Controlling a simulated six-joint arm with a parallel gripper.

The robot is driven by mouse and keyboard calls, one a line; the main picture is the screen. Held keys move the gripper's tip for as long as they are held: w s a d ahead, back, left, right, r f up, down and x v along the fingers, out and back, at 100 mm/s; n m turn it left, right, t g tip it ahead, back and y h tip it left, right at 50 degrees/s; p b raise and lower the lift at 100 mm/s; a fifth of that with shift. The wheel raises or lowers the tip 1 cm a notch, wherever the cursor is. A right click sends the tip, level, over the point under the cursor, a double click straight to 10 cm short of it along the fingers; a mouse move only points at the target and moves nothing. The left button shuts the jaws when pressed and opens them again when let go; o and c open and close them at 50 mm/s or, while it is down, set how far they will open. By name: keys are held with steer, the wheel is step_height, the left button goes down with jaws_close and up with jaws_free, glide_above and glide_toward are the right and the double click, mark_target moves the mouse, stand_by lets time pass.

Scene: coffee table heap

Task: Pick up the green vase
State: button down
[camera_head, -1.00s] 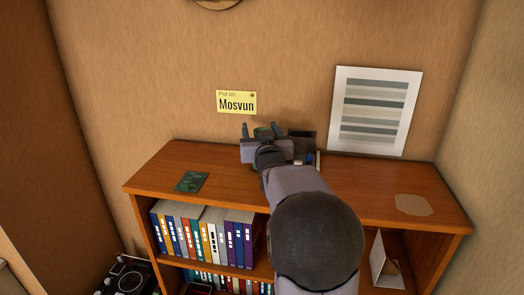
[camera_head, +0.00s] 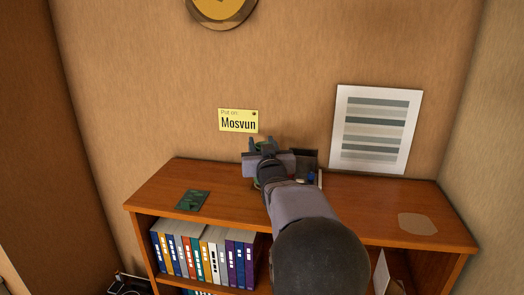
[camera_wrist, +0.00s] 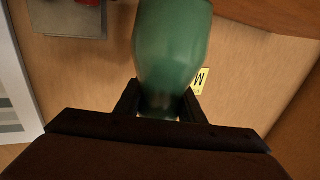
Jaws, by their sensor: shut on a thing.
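The green vase (camera_wrist: 172,45) fills the upper middle of the wrist view, and its top edge runs out of the frame. My gripper (camera_wrist: 163,98) is shut on its narrower part, with one finger on each side. In the head view my gripper (camera_head: 264,147) is above the back middle of the cabinet top, in front of the wall. There the vase is mostly hidden by my arm and gripper. I cannot tell whether its base touches the cabinet top.
The wooden cabinet top (camera_head: 350,200) is largely bare. A dark box (camera_head: 306,158) with small items stands just right of my gripper. A dark green patterned flat piece (camera_head: 192,200) lies left, a beige patch (camera_head: 417,223) right. Binders (camera_head: 205,252) fill the shelf below.

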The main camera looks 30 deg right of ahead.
step_height(320, 180, up, 17)
steer(key=p, duration=0.4)
steer(key=shift+s, duration=0.1)
